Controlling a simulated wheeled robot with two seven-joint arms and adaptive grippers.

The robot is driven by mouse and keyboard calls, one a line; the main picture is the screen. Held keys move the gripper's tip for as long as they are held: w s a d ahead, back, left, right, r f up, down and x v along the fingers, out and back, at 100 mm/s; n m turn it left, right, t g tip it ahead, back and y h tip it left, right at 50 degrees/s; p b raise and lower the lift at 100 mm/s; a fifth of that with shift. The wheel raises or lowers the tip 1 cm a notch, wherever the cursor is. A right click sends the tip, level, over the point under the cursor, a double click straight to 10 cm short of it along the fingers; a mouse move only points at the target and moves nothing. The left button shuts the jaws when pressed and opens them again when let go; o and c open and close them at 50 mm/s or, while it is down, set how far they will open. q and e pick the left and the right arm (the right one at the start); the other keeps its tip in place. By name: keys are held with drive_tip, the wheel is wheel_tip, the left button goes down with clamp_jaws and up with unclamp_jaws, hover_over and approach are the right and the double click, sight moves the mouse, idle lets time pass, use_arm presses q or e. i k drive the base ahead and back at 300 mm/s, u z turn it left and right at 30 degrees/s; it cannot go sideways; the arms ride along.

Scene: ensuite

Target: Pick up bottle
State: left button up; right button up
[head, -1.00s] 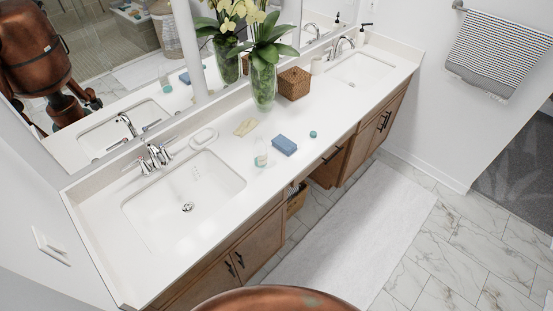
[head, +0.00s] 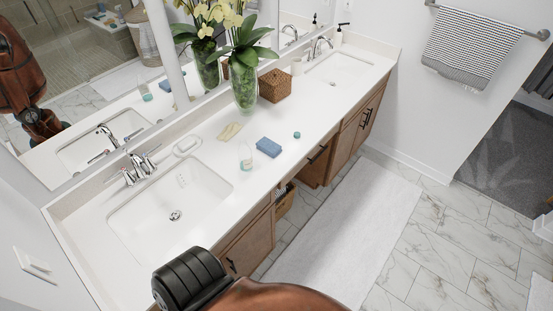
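A small clear bottle (head: 245,158) with a pale label stands upright on the white counter, right of the near sink and left of a blue block. A dark-topped soap dispenser (head: 340,35) stands at the far end by the second sink. A copper arm part of mine with a black ribbed section comes in at the bottom edge, in front of the near cabinet and well short of the bottle. No fingers of my left or right gripper show. Nothing touches the bottle.
The blue block (head: 268,147), a folded yellowish cloth (head: 230,131), a small teal jar (head: 297,135) and a soap dish (head: 187,145) lie around the bottle. A tall vase (head: 244,90) and a woven box (head: 275,85) stand behind, before the mirror. The near sink (head: 170,205) is empty.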

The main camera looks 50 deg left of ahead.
sight(245, 155)
drive_tip(key=z, duration=0.05)
drive_tip(key=i, duration=1.85)
drive_tip(key=u, duration=2.25)
